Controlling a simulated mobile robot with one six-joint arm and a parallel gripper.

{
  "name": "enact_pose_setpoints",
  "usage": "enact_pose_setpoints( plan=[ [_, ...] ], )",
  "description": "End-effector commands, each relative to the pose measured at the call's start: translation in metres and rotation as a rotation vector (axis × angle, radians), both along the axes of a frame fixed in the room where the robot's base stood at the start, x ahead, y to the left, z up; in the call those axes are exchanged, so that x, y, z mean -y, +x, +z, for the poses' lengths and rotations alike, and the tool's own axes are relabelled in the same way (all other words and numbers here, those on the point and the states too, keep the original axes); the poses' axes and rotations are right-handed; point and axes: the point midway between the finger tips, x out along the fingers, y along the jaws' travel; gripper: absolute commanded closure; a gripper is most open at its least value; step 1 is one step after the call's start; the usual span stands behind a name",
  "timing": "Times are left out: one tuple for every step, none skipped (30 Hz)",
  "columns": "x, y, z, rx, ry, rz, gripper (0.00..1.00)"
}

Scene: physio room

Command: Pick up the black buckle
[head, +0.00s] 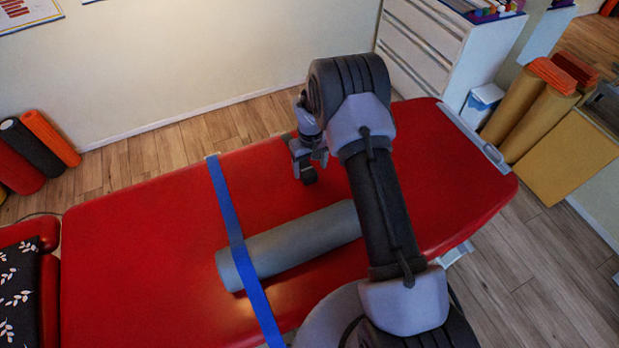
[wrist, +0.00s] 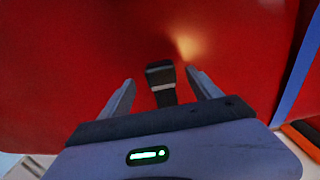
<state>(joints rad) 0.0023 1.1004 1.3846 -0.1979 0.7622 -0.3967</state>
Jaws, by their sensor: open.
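The black buckle (wrist: 160,70) lies on the red treatment table in the wrist view, with a pale band across it and a dark strap-like part running back toward my gripper. My gripper (wrist: 161,79) is open, with one finger on each side of the dark part. The buckle's main end is at or just past the fingertips, and I see no finger closed on it. In the head view my gripper (head: 310,160) points down over the far half of the table, and a small dark piece that looks like the buckle (head: 308,177) shows just below it.
The red table (head: 130,240) carries a grey foam roller (head: 290,245) nearer than the gripper. A blue strap (head: 231,220) crosses the table and roller to the left. A white drawer cabinet (head: 440,45) stands behind at the right. The table's left part is mostly clear.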

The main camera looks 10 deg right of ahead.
Motion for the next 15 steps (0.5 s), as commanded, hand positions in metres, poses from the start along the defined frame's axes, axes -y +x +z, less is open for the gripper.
enact_pose_setpoints(
  plan=[
    [-0.001,0.001,-0.011,-0.001,0.0,0.0,0.27],
    [-0.001,0.002,-0.017,-0.002,0.0,0.0,0.27],
    [-0.001,0.004,-0.027,-0.002,0.0,0.0,0.27],
    [-0.001,0.004,-0.033,-0.002,0.001,0.0,0.27],
    [-0.001,0.004,-0.039,-0.003,-0.001,0.0,0.27],
    [-0.001,0.004,-0.044,-0.002,0.0,0.001,0.27],
    [-0.001,0.005,-0.046,-0.001,0.0,0.001,0.27],
    [-0.001,0.005,-0.047,0.0,0.0,0.001,0.27],
    [-0.001,0.005,-0.046,0.001,0.0,0.001,0.27],
    [-0.001,0.005,-0.045,0.001,0.0,0.001,0.27],
    [-0.001,0.005,-0.045,0.0,0.0,0.0,0.27],
    [-0.001,0.005,-0.044,0.0,0.0,0.0,0.27],
    [-0.001,0.005,-0.044,0.0,0.0,0.0,0.31],
    [-0.001,0.005,-0.044,0.0,0.0,0.0,0.37],
    [-0.001,0.005,-0.044,0.0,0.0,0.0,0.45]
  ],
)
